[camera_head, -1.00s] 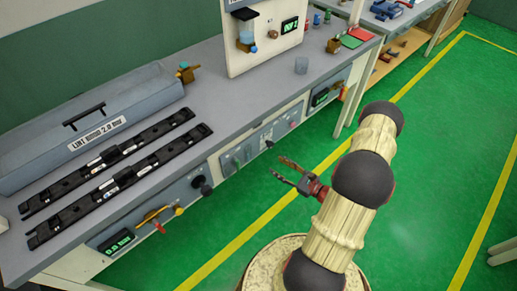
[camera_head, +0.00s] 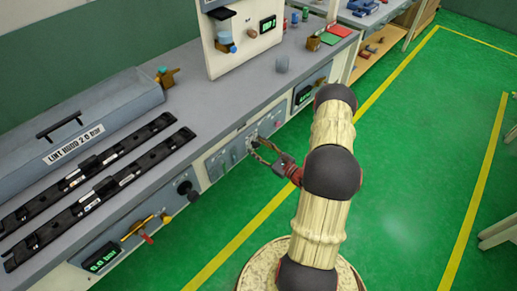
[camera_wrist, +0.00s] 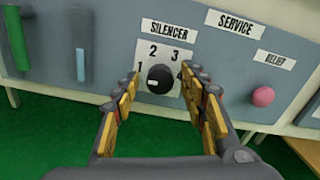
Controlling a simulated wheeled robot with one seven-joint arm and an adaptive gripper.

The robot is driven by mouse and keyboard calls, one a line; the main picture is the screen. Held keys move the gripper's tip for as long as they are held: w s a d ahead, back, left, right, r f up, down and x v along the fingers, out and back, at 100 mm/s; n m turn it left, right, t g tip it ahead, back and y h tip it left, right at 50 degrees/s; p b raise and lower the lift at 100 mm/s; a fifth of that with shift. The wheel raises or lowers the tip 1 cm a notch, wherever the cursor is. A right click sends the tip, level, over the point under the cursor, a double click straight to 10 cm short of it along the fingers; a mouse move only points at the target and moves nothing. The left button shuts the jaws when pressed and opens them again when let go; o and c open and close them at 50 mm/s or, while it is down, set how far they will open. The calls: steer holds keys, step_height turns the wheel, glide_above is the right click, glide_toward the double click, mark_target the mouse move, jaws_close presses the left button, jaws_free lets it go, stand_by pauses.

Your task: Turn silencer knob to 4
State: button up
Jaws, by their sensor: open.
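The silencer knob (camera_wrist: 160,78) is black and round on a white plate marked 1 to 4, under the SILENCER label (camera_wrist: 169,30) in the wrist view. Its white mark is on the left side, nearest the 1. My gripper (camera_wrist: 159,79) is open, one finger on each side of the knob; the right finger partly covers the 4. I cannot tell whether the fingers touch the knob. In the head view my gripper (camera_head: 255,147) is at the bench's front panel, and its fingers largely hide the knob there.
A green handle (camera_wrist: 16,40) and a light blue lever (camera_wrist: 81,52) are left of the knob. A pink button (camera_wrist: 263,96) is to the right, below the SERVICE (camera_wrist: 235,22) and RELIEF labels. The bench top (camera_head: 225,110) is above; green floor lies below.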

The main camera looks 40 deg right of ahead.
steer(key=c, duration=0.3)
steer(key=c, duration=0.8)
jaws_close()
